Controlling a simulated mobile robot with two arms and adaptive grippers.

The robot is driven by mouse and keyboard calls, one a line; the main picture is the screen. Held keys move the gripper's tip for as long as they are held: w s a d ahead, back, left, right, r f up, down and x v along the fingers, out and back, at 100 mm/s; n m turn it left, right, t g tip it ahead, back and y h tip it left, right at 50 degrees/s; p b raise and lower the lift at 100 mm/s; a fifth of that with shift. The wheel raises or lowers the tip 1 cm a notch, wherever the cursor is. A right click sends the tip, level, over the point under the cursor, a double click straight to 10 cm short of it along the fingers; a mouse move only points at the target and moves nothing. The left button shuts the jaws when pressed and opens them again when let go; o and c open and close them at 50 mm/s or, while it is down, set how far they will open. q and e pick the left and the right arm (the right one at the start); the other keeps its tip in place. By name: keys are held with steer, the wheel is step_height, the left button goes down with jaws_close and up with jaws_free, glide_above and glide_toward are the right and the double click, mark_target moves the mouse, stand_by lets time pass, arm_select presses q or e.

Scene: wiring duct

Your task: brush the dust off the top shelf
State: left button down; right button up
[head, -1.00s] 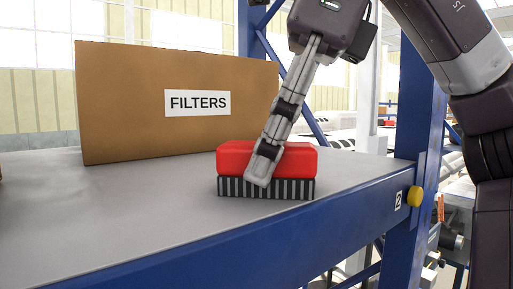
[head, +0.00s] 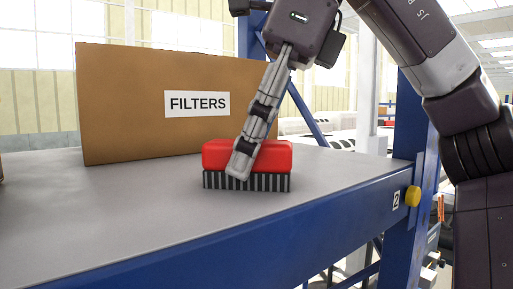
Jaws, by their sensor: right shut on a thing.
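A red brush (head: 275,157) with dark, striped bristles stands bristles down on the grey shelf (head: 110,220), right of the middle of the view. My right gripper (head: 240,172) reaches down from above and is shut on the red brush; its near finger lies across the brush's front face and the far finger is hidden. The bristles appear to touch the shelf surface. I cannot make out any dust on the visible part of the shelf. My left gripper is not in view.
A brown cardboard box (head: 130,110) labelled FILTERS stands on the shelf behind and left of the brush. A blue beam (head: 250,245) edges the shelf in front, and a blue upright (head: 412,130) with a yellow knob (head: 413,196) stands at the right. The shelf's front left is clear.

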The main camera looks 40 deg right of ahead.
steer(key=shift+w+d, duration=0.15)
steer(key=shift+w, duration=1.65)
steer(key=shift+w+d, duration=0.1)
steer(key=shift+w, duration=1.65)
steer(key=shift+s+d, duration=0.25)
steer(key=shift+d, duration=1)
steer(key=shift+s+a, duration=0.25)
steer(key=shift+s, duration=3.5)
steer(key=shift+w+a, duration=0.1)
steer(key=shift+w, duration=0.1)
